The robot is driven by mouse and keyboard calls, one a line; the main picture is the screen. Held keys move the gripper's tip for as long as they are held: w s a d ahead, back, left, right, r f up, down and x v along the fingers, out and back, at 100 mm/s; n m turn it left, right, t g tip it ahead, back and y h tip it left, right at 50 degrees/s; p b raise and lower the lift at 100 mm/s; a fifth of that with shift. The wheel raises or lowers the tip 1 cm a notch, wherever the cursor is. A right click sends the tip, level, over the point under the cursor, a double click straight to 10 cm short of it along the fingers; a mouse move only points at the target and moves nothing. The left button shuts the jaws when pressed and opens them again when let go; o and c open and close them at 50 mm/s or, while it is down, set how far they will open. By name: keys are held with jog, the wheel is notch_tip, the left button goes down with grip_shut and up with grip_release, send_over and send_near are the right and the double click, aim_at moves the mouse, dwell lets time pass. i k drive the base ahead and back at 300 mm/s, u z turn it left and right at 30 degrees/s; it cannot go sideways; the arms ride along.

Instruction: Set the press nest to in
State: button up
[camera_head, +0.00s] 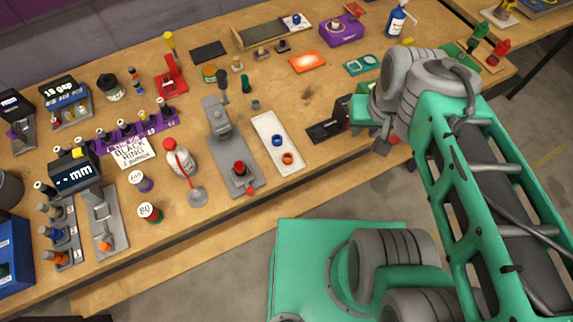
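The press (217,118) is a grey stand with an upright column and a dark-tipped lever, on a long grey base plate near the middle of the bench. The press nest (240,179) sits at the near end of that plate, out in front of the column. It carries a red round piece (239,167) and has a red knob (250,191) at its front. My gripper (347,122) is to the right of the press, at the end of my green arm and apart from the nest. My arm partly hides it, and its opening is unclear.
A white tray (270,125) with a blue ring and an orange ring lies just right of the press. A silver-footed red-capped bottle (180,157) stands to its left. An orange mat (307,62) and a purple box (341,31) are farther back.

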aim_at(238, 181)
jog(key=z, duration=0.2)
jog(key=k, duration=1.2)
jog(key=u, duration=1.7)
jog(key=i, duration=0.55)
jog(key=u, duration=0.05)
